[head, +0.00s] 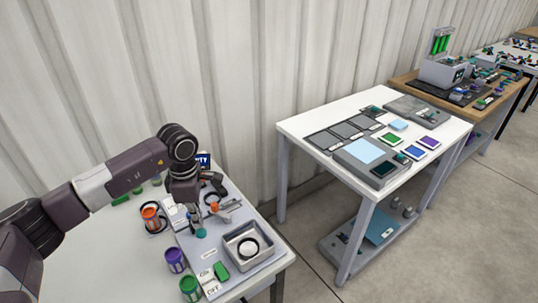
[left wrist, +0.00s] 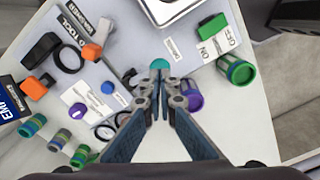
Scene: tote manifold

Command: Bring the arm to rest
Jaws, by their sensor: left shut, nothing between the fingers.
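My left arm reaches in from the left over the near white table (head: 262,262). My left gripper (head: 197,222) points down above the grey board on that table, partly hidden by its own wrist. In the left wrist view the fingers of the left gripper (left wrist: 160,76) come together at the tips with nothing between them. A small teal round piece (left wrist: 160,63) shows just beyond the fingertips; I cannot tell whether they touch it. My right gripper is not in view.
The board holds a grey square tray (head: 232,248) and a green block (head: 221,272). Orange (head: 152,217), purple (head: 175,260) and green (head: 189,288) cups stand along its left side. A second white table (head: 350,103) stands to the right, across open floor.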

